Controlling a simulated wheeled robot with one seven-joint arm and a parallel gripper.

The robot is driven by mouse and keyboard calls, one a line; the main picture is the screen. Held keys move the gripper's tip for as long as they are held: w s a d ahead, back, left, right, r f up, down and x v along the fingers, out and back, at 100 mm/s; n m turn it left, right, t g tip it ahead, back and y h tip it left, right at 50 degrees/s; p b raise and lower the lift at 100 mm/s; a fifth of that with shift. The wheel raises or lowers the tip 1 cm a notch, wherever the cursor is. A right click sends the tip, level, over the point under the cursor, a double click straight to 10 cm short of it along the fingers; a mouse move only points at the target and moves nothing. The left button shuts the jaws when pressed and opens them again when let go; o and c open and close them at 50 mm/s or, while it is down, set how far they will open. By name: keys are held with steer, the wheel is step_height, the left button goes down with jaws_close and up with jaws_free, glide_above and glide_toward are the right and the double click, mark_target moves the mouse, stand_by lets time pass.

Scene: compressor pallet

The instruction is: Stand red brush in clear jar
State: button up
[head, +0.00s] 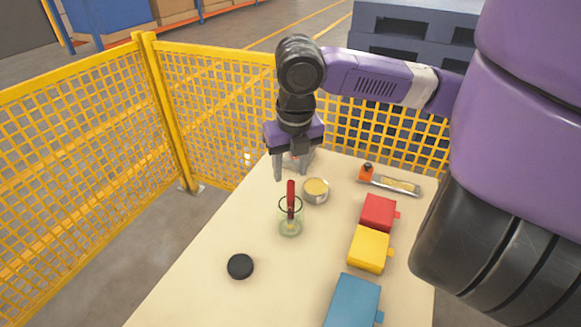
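The red brush (291,189) stands nearly upright inside the clear jar (290,228), with its red handle rising above the rim and its lower end inside the glass. The jar stands upright on the table (200,287). My gripper (293,174) points down at the far side of the jar, above the brush handle's top in the picture. Its fingers are spread with a gap between them, and nothing shows held. The brush appears free of the fingers.
A round tin (316,190) stands close behind the jar at right. A black lid (240,266) lies at front left. Red (378,212), yellow (369,250) and blue (353,302) boxes line the right side. Yellow fencing (181,110) surrounds the table.

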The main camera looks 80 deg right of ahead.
steer(key=shift+r, duration=0.1)
step_height(320, 180, up, 8)
steer(key=a, duration=0.1)
steer(key=shift+s+f, duration=0.25)
steer(key=shift+s, duration=0.05)
stand_by(1.0)
